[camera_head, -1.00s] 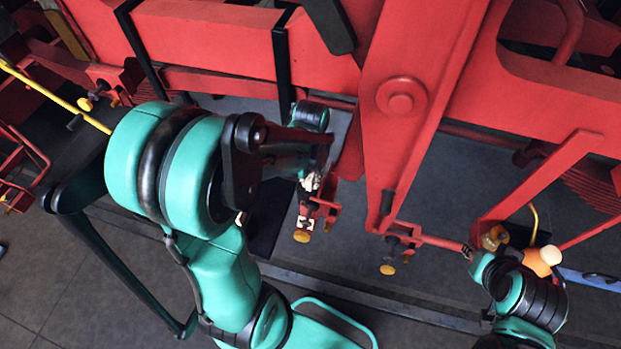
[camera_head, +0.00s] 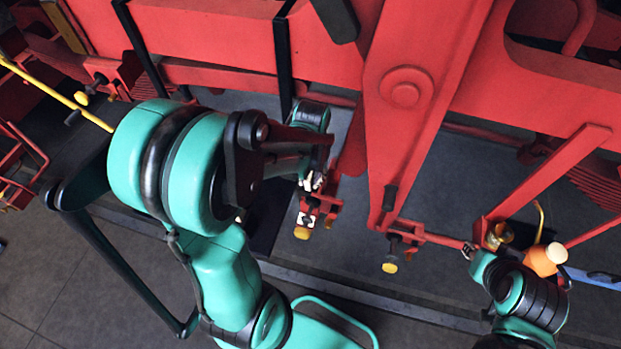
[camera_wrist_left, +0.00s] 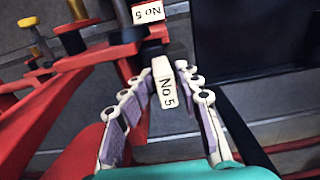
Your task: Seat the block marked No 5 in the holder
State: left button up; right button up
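The white block marked No 5 (camera_wrist_left: 168,92) is between the fingertips of my left gripper (camera_wrist_left: 166,72) in the left wrist view. A white No 5 label (camera_wrist_left: 148,12) sits on a red fixture, apparently the holder, just beyond the block. In the head view my left gripper (camera_head: 312,182) is just above this red fixture (camera_head: 318,208), and the block is too small to make out there. How far apart block and holder are is unclear. My right gripper (camera_head: 470,252) shows only slightly at the right; its fingers are unclear.
A large red lever (camera_head: 405,95) and red frame stand behind and to the right of my left gripper. Yellow-ended red fittings (camera_head: 390,267) stand nearby. An orange bottle-like object (camera_head: 541,262) is beside my right arm. Dark floor lies in front.

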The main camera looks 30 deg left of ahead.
pick_arm(q)
jog(key=shift+d, duration=0.1)
notch_tip(320, 180, up, 12)
dwell(0.5)
